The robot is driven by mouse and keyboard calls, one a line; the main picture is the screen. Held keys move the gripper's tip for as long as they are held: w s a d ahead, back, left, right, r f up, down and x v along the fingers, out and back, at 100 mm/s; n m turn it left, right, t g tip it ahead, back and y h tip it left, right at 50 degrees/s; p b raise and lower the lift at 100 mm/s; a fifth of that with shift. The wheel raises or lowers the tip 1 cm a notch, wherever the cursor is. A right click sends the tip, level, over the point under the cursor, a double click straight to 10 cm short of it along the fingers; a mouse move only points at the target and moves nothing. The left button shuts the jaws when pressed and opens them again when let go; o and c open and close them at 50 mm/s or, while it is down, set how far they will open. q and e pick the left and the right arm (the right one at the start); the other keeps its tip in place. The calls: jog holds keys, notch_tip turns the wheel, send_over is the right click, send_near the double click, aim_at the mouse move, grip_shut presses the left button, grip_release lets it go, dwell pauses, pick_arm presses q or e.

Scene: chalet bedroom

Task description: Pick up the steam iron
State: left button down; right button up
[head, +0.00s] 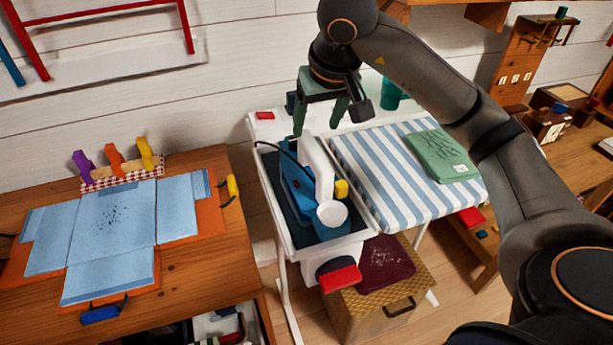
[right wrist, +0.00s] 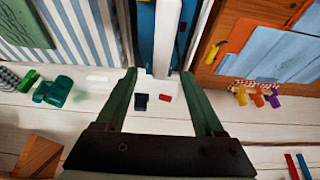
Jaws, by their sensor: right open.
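The steam iron, with a blue body (head: 295,185) and a thick white handle (head: 318,165), sits in a white-rimmed tray (head: 283,222) at the left end of the ironing board (head: 375,180). A yellow part and a round white end show on it. My right gripper (head: 318,126) is open and empty, fingers pointing down, above the iron's far end. In the right wrist view, the white handle (right wrist: 167,40) lies beyond the open fingertips (right wrist: 158,78), roughly between them. I cannot tell the exact gap. My left gripper is not in view.
A folded green cloth (head: 440,155) lies on the striped board. A dark cable loops left of the iron. A wooden table (head: 200,290) with a blue folded garment (head: 125,220) stands left. A wicker box (head: 385,300) is below. The white plank wall is close behind the gripper.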

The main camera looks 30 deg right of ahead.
aim_at(312, 142)
jog(key=x, duration=0.5)
jog(key=shift+s, duration=0.1)
jog(key=shift+s+a+x, duration=0.15)
jog(key=shift+x, duration=1.2)
jog(key=shift+s+a+x, duration=0.1)
jog(key=shift+a+x, duration=0.05)
jog(key=shift+x, duration=1.2)
jog(key=shift+f, duration=0.15)
grip_shut()
